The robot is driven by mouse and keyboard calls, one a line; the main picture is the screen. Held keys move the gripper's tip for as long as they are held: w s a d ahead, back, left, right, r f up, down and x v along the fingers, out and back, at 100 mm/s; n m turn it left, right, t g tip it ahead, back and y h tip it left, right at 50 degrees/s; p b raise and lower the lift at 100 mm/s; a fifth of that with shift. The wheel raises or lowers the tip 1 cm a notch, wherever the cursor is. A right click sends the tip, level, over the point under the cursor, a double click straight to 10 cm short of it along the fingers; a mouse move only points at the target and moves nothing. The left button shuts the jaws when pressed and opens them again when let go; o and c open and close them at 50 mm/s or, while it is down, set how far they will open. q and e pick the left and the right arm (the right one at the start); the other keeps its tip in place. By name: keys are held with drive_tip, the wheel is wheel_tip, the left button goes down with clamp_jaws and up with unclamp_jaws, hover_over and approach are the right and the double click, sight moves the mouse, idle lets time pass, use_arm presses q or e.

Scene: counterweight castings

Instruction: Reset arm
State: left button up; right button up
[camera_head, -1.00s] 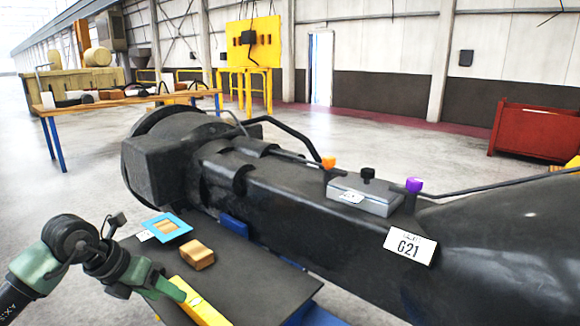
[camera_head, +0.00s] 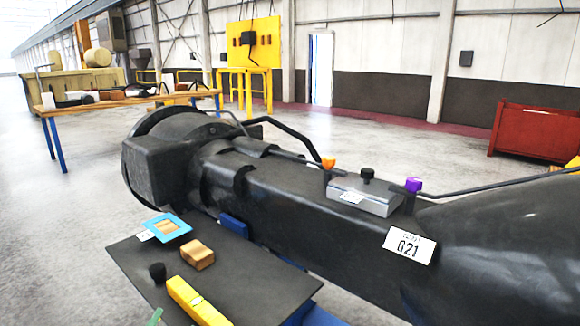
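Only a small green tip, which looks like part of my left gripper (camera_head: 155,316), shows at the bottom edge of the head view. It is just left of a yellow bar (camera_head: 198,302) on a dark table (camera_head: 240,279). The rest of my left arm is out of the picture, and whether the gripper is open or shut is hidden. My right gripper and arm are not in view.
The dark table also bears a wooden block (camera_head: 198,255), a blue-framed piece (camera_head: 167,228) and a black knob (camera_head: 157,272). Behind it lies a big black casting (camera_head: 290,200) labelled G21. A wooden workbench (camera_head: 130,100) stands at back left; open floor lies between.

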use_arm(q)
drive_tip(key=s+f+n+g, duration=0.4)
drive_tip(key=s+f+g, duration=0.3)
drive_tip(key=s+f, duration=0.55)
drive_tip(key=s+d+f+g+h, duration=0.1)
drive_tip(key=s+f+g, duration=0.2)
drive_tip(key=s, duration=0.4)
drive_tip(key=s+d+f+g+h, duration=0.1)
drive_tip(key=s+d+f+g, duration=0.1)
drive_tip(key=s+f+g, duration=0.3)
wheel_tip(320, 180, down, 24)
drive_tip(key=s+f, duration=0.1)
drive_tip(key=s, duration=0.1)
drive_tip(key=s+a+f, duration=0.1)
drive_tip(key=s+f, duration=0.7)
drive_tip(key=s+a+f, duration=0.2)
drive_tip(key=s+f, duration=0.6)
drive_tip(key=s, duration=0.1)
drive_tip(key=shift+a+g+y, duration=0.25)
drive_tip(key=shift+g+y, duration=0.05)
